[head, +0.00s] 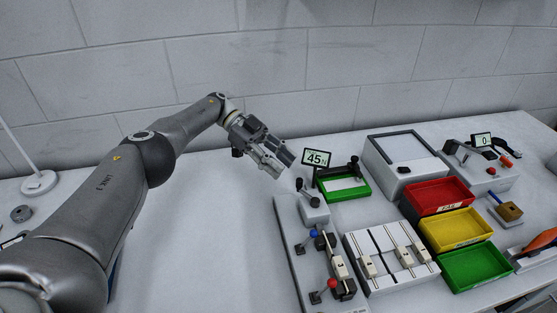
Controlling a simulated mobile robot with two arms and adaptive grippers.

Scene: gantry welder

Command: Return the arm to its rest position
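My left arm (120,190) reaches in from the left, raised above the white table and stretched toward the back middle. The table surface directly under the fingers is partly hidden by the gripper. My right gripper is not in view.
On the right stand red (438,195), yellow (455,230) and green (476,266) bins. A lamp base (39,182) is far left. The middle table is clear.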

